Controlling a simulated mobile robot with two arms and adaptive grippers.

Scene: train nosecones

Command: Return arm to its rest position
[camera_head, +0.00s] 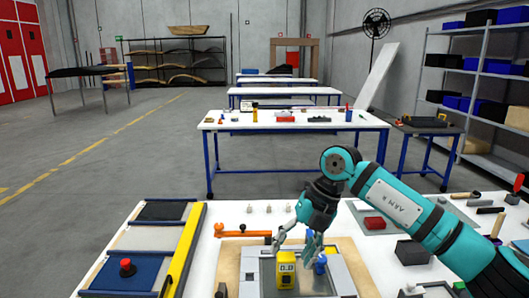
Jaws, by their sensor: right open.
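My right arm is teal and comes in from the right. My right gripper (295,248) hangs fingers-down over the near workbench, with its fingers spread open. Just below the fingertips is a yellow block-like device (286,274) with a small display. A small blue part (321,266) is right beside the right-hand finger; I cannot tell if they touch. Both stand at a grey metal fixture (340,273) on a wooden board (232,259). I see nothing held between the fingers. My left arm and gripper are not in view.
Shelves (480,80) stand at the right. Open floor (90,190) lies to the left.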

